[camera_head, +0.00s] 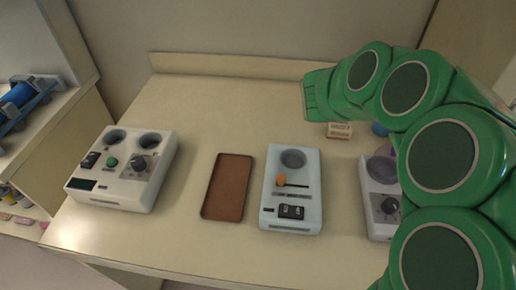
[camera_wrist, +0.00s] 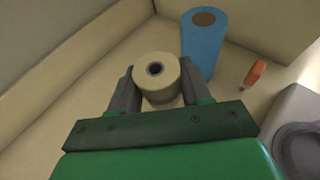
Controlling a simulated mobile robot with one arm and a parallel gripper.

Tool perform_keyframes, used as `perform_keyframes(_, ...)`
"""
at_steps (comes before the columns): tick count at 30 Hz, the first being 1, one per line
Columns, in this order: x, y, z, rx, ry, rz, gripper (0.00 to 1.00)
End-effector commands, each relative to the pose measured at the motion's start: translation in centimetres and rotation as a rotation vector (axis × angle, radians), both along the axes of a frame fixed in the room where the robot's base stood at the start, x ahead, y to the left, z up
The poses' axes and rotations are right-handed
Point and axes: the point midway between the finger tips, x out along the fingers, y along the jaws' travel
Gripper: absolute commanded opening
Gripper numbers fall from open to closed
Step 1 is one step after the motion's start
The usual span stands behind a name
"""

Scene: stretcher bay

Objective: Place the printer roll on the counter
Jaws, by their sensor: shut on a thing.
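The printer roll (camera_wrist: 157,76), a cream cylinder with a dark hollow core, sits between the two grey fingers of my gripper (camera_wrist: 158,82) in the wrist view. My gripper is shut on it, with a finger on each side. The roll stands upright with its round end facing up. The pale counter (camera_wrist: 98,95) lies under and around it; whether the roll's base touches the counter cannot be told. In the head view the counter (camera_head: 210,105) spans the middle, and my green arm covers its right side. The roll and fingers cannot be made out there.
A blue roll (camera_wrist: 202,45) stands just beyond the right finger, and an orange item (camera_wrist: 255,73) lies right of it. A brown tray (camera_head: 228,187) lies between a white device (camera_head: 125,168) and a pale blue device (camera_head: 292,190). A small box (camera_head: 340,130) lies near my arm.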

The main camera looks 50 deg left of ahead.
Motion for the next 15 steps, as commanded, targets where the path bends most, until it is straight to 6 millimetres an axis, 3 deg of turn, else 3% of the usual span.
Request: perform_keyframes(15, -7.3, 3.3, -0.2, 0.002, -0.001, -0.164, 0.17)
